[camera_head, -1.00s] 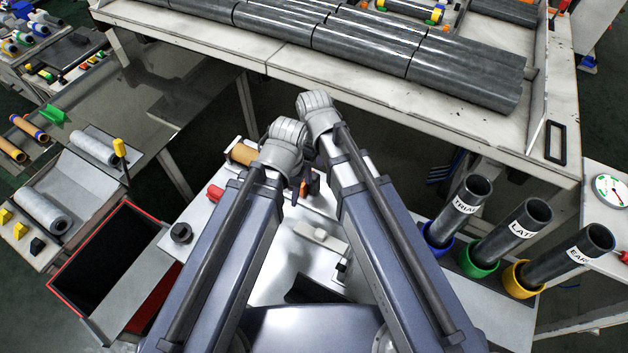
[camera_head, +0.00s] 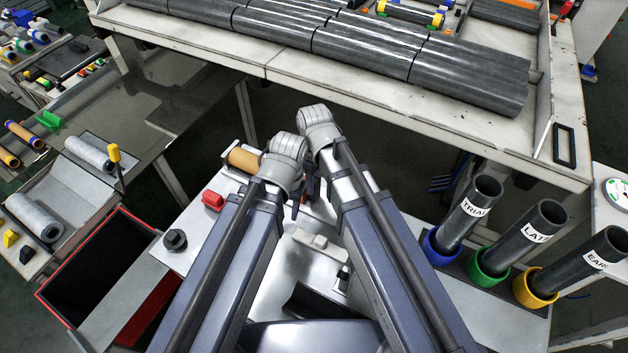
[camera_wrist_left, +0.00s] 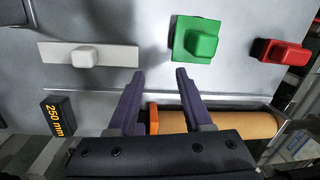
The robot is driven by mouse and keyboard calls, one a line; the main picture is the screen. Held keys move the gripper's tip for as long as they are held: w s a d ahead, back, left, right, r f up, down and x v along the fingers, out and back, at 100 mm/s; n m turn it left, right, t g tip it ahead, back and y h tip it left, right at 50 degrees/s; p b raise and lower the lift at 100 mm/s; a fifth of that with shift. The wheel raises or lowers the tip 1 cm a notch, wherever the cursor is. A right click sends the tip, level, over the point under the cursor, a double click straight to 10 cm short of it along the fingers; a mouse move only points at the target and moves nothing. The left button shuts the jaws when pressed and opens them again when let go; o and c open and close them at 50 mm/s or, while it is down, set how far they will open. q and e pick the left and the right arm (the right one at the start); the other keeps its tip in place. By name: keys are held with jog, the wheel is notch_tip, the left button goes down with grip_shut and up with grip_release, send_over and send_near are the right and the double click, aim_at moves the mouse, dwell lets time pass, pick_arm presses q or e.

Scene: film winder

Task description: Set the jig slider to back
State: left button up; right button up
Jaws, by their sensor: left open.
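On the grey machine top, the left wrist view shows a white block on a flat plate (camera_wrist_left: 85,56), a green block (camera_wrist_left: 195,42) and a red block (camera_wrist_left: 282,52). No label tells me which is the jig slider. In the head view the white block (camera_head: 318,243) lies right of my left forearm and the red block (camera_head: 212,200) left of it; the green one is hidden. My left gripper (camera_wrist_left: 158,76) is open and empty, its fingertips apart and just short of the green block. My right gripper (camera_head: 313,187) is close beside it; its fingers are mostly hidden.
A brown roll (camera_wrist_left: 220,124) with an orange end piece (camera_wrist_left: 153,118) lies along the machine edge, near a black "250 mm" block (camera_wrist_left: 58,117). A black knob (camera_head: 174,239) stands at left. Labelled dark tubes (camera_head: 540,220) stand at right. A long table (camera_head: 240,58) lies beyond.

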grip_shut()
dwell(0.9)
